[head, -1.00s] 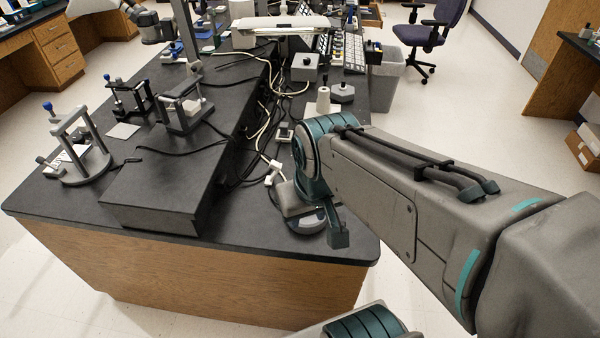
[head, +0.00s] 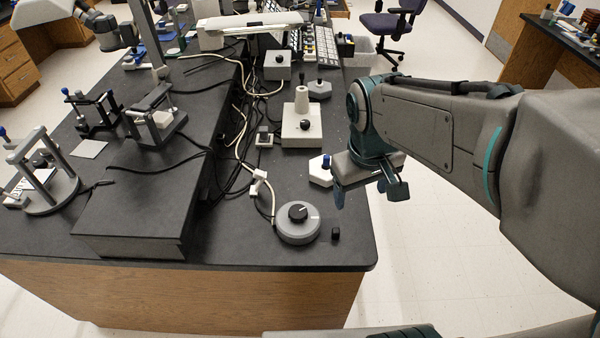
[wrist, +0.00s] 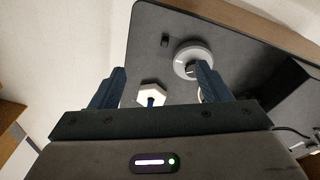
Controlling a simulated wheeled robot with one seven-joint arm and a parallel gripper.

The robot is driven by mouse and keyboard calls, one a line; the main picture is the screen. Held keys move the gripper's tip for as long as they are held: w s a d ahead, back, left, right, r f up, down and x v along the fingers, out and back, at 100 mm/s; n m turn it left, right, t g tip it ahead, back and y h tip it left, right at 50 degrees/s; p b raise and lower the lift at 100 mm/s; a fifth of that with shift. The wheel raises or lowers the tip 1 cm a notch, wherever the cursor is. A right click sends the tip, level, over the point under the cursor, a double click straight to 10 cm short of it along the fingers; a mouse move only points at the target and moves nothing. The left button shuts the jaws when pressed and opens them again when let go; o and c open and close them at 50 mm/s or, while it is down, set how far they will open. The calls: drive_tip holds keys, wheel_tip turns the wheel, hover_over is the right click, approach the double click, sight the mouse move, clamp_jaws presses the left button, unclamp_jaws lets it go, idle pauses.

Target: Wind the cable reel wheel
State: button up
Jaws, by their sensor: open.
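A round grey wheel-like disc (head: 298,228) with a black knob and a white mark lies flat near the front right of the black bench; a pale cable runs to it. I cannot tell for certain that it is the cable reel wheel. The disc also shows in the wrist view (wrist: 181,68), partly behind the right finger. My gripper (head: 362,192) is open and empty, above the bench's right edge, to the right of and beyond the disc. In the wrist view my gripper's fingers (wrist: 158,84) are spread wide with nothing between their tips.
A white hexagonal base with a blue knob (head: 320,172) stands close to my gripper. A small black cylinder (head: 335,233) stands right of the disc. A white block with a cone (head: 301,128) is behind. A raised black box (head: 135,225) and cables lie left. The floor at right is clear.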

drive_tip(key=w+a+f+n+g+h, duration=0.2)
drive_tip(key=w+a+f+n, duration=0.1)
drive_tip(key=w+a+n, duration=0.5)
drive_tip(key=n+h, duration=0.2)
drive_tip(key=n, duration=0.1)
approach(298, 211)
drive_tip(key=shift+g, duration=0.4)
drive_tip(key=x, duration=0.5)
drive_tip(key=w+p+x, duration=0.1)
drive_tip(key=x, duration=0.2)
drive_tip(key=shift+s+d+f, duration=0.1)
drive_tip(key=shift+s+f, duration=0.05)
drive_tip(key=shift+f, duration=0.15)
drive_tip(key=c, duration=1)
